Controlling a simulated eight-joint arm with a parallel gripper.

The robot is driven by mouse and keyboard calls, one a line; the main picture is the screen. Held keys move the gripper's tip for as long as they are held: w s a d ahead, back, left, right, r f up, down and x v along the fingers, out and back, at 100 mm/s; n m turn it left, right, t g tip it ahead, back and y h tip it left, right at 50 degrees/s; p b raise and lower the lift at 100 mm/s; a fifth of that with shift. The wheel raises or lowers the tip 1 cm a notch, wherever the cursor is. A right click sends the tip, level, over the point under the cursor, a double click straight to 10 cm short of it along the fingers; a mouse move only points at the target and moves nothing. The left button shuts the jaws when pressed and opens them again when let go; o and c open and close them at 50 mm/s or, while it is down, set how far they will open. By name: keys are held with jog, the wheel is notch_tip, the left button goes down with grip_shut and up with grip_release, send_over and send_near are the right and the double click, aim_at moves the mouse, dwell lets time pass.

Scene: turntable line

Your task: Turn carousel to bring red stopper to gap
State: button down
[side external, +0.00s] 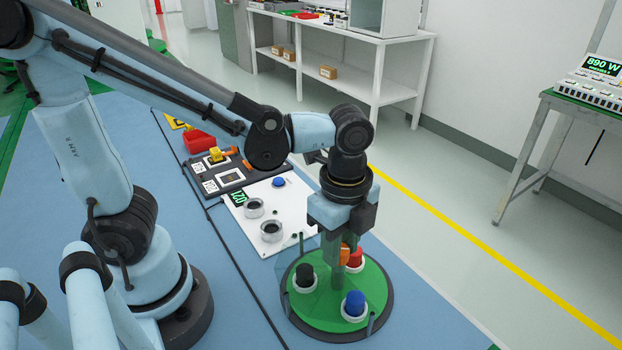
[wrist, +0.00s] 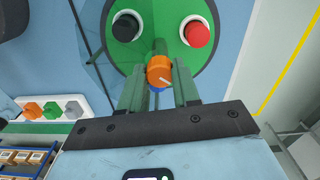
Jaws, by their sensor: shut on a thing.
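The carousel is a round green turntable (side external: 322,311) on a dark base; the wrist view shows part of its green top (wrist: 165,22). A red stopper (side external: 355,257) sits in a white cup at its far right, and in the wrist view it is at upper right (wrist: 197,34). A black stopper (side external: 304,274) sits at the left, upper left in the wrist view (wrist: 125,27). A blue stopper (side external: 355,303) is at the near side, mostly hidden in the wrist view. My gripper (side external: 344,257) points down, shut on an orange knob (wrist: 159,70) above the disc's middle.
Thin posts (side external: 371,323) and a faint clear guard stand at the carousel's edge; I cannot tell where its gap lies. A white panel (side external: 247,228) with two dark-topped cups and a blue button is behind left. A red bin (side external: 199,141) stands farther back.

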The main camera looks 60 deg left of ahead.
jog(key=shift+m, duration=2.3)
jog(key=c, duration=0.8)
grip_release()
notch_tip(320, 180, up, 12)
